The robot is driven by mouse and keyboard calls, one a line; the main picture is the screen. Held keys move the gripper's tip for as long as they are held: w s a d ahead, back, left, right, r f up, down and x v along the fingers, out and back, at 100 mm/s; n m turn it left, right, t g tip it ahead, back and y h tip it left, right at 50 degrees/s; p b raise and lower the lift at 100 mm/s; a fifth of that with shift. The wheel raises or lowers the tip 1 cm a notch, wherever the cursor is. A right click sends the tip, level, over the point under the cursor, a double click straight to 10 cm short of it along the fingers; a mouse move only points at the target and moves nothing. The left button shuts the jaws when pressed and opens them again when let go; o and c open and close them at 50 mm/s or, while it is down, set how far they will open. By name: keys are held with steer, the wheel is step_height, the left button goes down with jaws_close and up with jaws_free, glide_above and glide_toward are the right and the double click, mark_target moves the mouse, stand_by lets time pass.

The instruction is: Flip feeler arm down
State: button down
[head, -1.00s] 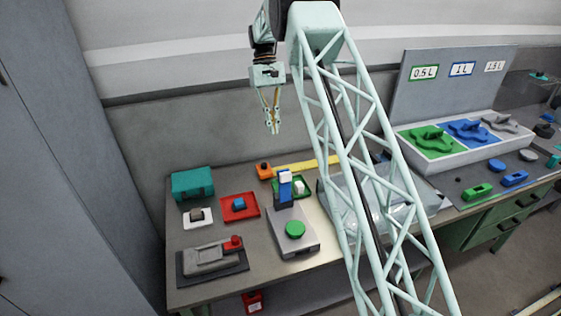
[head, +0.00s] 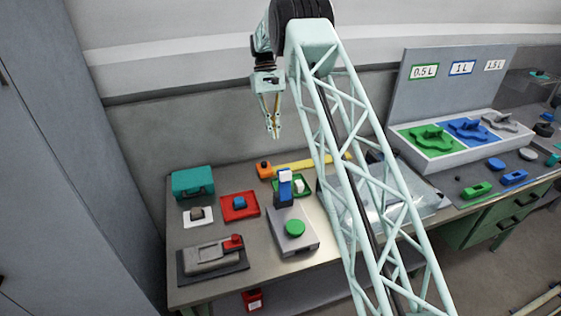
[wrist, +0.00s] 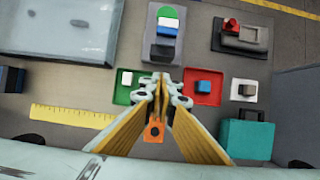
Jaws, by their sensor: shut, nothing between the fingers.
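My gripper (head: 272,135) hangs high above the back of the bench, fingers pointing down, shut and empty. In the wrist view its fingertips (wrist: 160,86) meet between the green and red trays. A grey device (head: 305,243) with a green round button (head: 295,228) and a blue upright block with a white top (head: 284,186) stands below and in front of it. It also shows in the wrist view (wrist: 165,50). A grey machine with a red block (head: 233,242) lies on a dark base (head: 215,275) at the front left. I cannot tell which part is the feeler arm.
A red tray (head: 253,212) with a blue cube, a green tray (wrist: 121,97), a white plate (head: 187,219) and a teal case (head: 192,183) crowd the bench. A yellow ruler (head: 312,164) lies behind. A clear bin (head: 334,190) stands right. The air around my gripper is free.

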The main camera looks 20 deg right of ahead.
steer(key=s+f+p, duration=0.2)
steer(key=s+f, duration=0.6)
steer(key=shift+a+f, duration=0.15)
steer(key=shift+a, duration=0.05)
stand_by(0.7)
